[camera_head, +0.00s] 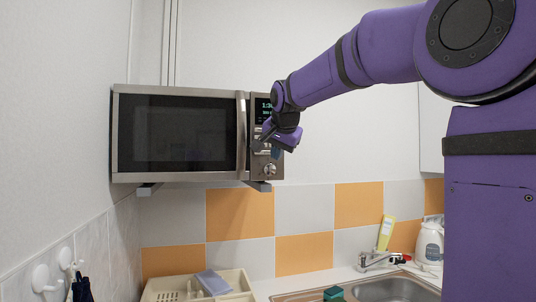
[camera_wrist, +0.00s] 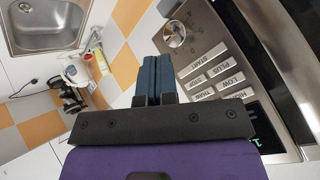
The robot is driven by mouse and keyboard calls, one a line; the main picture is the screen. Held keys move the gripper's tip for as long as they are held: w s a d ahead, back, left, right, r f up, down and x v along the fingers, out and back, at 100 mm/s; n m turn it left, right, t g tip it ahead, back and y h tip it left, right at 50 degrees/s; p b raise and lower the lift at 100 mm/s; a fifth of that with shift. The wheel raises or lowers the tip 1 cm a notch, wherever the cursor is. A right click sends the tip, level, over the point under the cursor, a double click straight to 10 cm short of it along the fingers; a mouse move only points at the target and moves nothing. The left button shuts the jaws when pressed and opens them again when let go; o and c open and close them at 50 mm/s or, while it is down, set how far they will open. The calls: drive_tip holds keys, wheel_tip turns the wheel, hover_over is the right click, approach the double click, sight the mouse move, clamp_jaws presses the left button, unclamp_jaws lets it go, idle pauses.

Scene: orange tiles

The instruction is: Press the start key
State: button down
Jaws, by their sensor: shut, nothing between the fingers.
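The microwave (camera_head: 180,133) hangs on the wall at the left in the head view, with its door shut. Its control panel fills the upper right of the wrist view, where the start key (camera_wrist: 208,57) is a pale bar labelled START, just below a round knob (camera_wrist: 175,34). My gripper (camera_wrist: 161,58) is shut and empty, its dark blue fingers side by side. The fingertips lie left of the start key in the wrist view; I cannot tell whether they touch the panel. In the head view my gripper (camera_head: 270,143) is in front of the panel and hides the keys.
The door handle (camera_head: 241,132) stands out beside the panel. A lit display (camera_head: 264,108) tops the panel. Below are a sink (camera_head: 390,289), a tap (camera_head: 378,261), a dish rack (camera_head: 165,291) and bottles.

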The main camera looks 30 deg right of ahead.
sight(268, 152)
drive_tip(key=shift+w+d, duration=0.3)
drive_tip(key=shift+w, duration=0.8)
drive_tip(key=shift+w+d, duration=0.35)
drive_tip(key=shift+w, duration=0.75)
drive_tip(key=shift+w+d, duration=0.3)
drive_tip(key=shift+w, duration=0.8)
drive_tip(key=shift+w, duration=0.1)
drive_tip(key=shift+w+d, duration=0.15)
drive_tip(key=shift+w, duration=0.1)
